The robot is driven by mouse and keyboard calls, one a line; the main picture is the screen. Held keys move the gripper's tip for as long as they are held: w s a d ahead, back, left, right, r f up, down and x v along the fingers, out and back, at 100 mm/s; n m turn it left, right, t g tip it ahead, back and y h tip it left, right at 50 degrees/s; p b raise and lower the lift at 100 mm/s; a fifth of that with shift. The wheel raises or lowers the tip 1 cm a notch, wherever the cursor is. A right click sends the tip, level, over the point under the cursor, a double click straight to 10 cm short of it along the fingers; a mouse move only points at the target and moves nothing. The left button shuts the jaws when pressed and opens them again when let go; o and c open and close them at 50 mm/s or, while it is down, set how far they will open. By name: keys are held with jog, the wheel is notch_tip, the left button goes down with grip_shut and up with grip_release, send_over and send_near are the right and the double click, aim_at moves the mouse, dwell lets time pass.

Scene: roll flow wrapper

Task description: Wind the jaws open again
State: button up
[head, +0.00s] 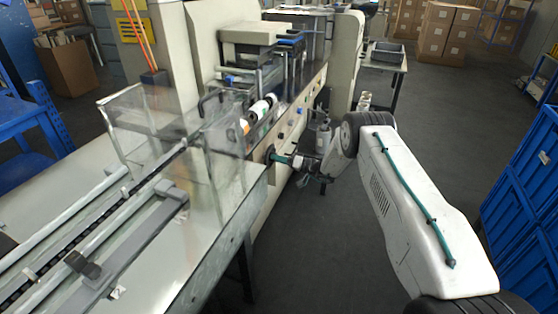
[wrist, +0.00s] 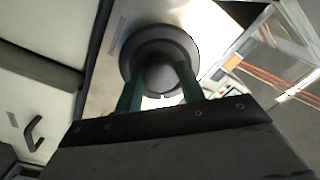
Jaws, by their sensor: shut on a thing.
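A dark round knob (head: 269,154) sits on the front panel of the cream wrapper machine (head: 258,186), near the end of the metal bed. My gripper (head: 281,159) reaches it from the right. In the wrist view the knob (wrist: 160,46) is a dark grey disc with a raised round rim, seen nearly face on. The green fingers of my gripper (wrist: 160,88) are on either side of its middle and shut on it. The fingertips are partly lost against the dark disc. I cannot make out the machine's sealing jaws or how far apart they are.
A clear guard (head: 225,165) and the infeed conveyor (head: 110,250) lie left of the knob. White rolls (head: 262,107) sit above the panel, with several small knobs along it. Blue crates (head: 525,205) stand at the right. The grey floor (head: 300,255) beside the machine is clear.

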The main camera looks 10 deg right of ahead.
jog(key=n, duration=1.1)
jog(key=shift+d+f, duration=0.15)
dwell(0.5)
jog(key=o, duration=1)
jog(key=shift+d, duration=0.1)
jog(key=shift+v, duration=3.75)
